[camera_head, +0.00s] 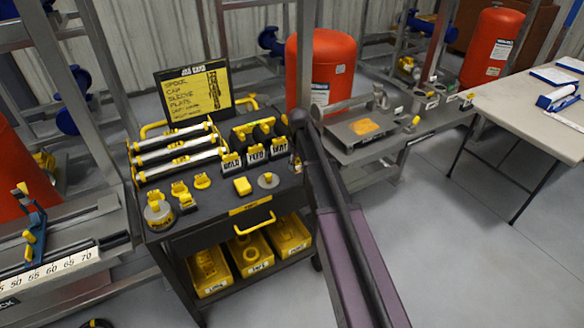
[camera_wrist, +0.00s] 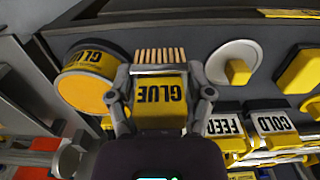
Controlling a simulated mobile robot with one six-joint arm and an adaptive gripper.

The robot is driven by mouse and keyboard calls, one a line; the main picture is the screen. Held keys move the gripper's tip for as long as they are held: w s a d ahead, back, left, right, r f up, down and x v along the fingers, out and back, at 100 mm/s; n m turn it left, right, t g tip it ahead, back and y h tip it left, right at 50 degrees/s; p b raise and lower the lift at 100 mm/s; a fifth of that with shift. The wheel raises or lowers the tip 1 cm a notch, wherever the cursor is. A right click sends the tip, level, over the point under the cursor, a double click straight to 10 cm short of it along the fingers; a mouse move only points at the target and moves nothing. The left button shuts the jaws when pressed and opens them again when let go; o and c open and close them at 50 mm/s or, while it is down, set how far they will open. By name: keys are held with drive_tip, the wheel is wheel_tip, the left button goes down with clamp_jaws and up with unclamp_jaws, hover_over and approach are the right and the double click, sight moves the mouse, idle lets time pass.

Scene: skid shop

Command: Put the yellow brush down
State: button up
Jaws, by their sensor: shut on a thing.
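The yellow brush (camera_wrist: 160,88) has a black GLUE label and a row of tan bristles. In the wrist view my gripper (camera_wrist: 162,98) is shut on it, with one finger at each side. The brush is over the dark cart top (camera_wrist: 140,12), beside a round yellow tin (camera_wrist: 88,85) marked GLUE on the left. I cannot tell whether the brush touches the cart top. In the head view my arm hides the brush and most of my gripper, near the right end of the cart top (camera_head: 215,215).
A white disc with a yellow knob (camera_wrist: 232,62) lies close right of the brush. FEED (camera_wrist: 225,127) and GOLD (camera_wrist: 276,122) tags stand nearby. White rollers (camera_head: 175,150), a yellow block (camera_head: 243,187) and another tin (camera_head: 158,213) occupy the cart. The front strip looks clear.

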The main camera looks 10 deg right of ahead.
sight(291, 173)
drive_tip(key=shift+w+a, duration=0.35)
drive_tip(key=shift+w, duration=0.35)
drive_tip(key=shift+w+a, duration=0.15)
drive_tip(key=shift+w, duration=0.1)
drive_tip(key=shift+w+a+f, duration=0.1)
drive_tip(key=shift+w+a, duration=0.15)
drive_tip(key=shift+w, duration=0.25)
drive_tip(key=shift+w+a+f, duration=0.1)
drive_tip(key=shift+w+a, duration=0.1)
drive_tip(key=shift+w, duration=0.3)
drive_tip(key=shift+s+f+b, duration=0.1)
drive_tip(key=shift+f+b, duration=0.85)
drive_tip(key=shift+b, duration=0.15)
drive_tip(key=shift+f+b, duration=0.8)
drive_tip(key=shift+f, duration=0.15)
drive_tip(key=o, duration=1)
